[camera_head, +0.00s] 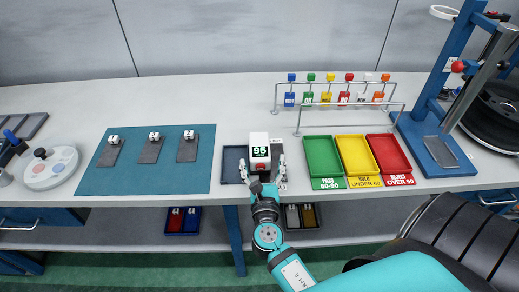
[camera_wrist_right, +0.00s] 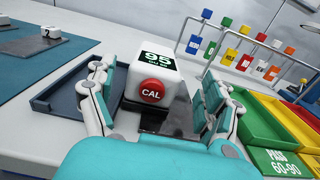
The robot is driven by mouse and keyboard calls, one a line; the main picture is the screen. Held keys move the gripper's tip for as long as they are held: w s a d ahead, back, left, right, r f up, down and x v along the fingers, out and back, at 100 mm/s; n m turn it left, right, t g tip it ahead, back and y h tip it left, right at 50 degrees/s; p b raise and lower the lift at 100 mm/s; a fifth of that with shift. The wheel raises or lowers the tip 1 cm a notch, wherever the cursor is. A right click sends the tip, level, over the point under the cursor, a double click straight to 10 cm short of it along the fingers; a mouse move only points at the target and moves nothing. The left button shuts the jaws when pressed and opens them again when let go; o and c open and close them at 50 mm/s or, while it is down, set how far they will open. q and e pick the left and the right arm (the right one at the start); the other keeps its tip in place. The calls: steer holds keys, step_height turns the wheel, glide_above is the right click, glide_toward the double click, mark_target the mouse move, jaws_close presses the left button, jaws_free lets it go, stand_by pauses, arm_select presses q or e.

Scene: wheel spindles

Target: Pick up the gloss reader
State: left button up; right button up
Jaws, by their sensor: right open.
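The gloss reader is a white block with a dark display reading 95 in green (camera_head: 259,140). It stands upright on a dark plate at the right of a blue-grey tray (camera_head: 233,172). In the right wrist view the reader (camera_wrist_right: 158,72) shows a red CAL button facing me. My right gripper (camera_head: 263,172) is open, with one finger on each side of the reader; in the wrist view its fingers (camera_wrist_right: 155,110) look apart from the reader's sides. Whether they touch cannot be told for sure. My left gripper is not in view.
Green (camera_head: 310,172), yellow (camera_head: 345,165) and red (camera_head: 399,170) trays stand to the right. A rack (camera_head: 337,83) with several coloured blocks stands behind. A teal mat (camera_head: 123,180) with 3 dark plates lies left. A blue-framed machine (camera_head: 418,105) stands far right.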

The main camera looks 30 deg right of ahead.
mark_target(260, 148)
steer(key=shift+a+x, duration=0.2)
steer(key=shift+x, duration=2.85)
steer(key=shift+a, duration=0.1)
steer(key=shift+c, duration=0.4)
steer(key=c, duration=1.4)
steer(key=shift+c, duration=0.8)
steer(key=shift+r, duration=0.15)
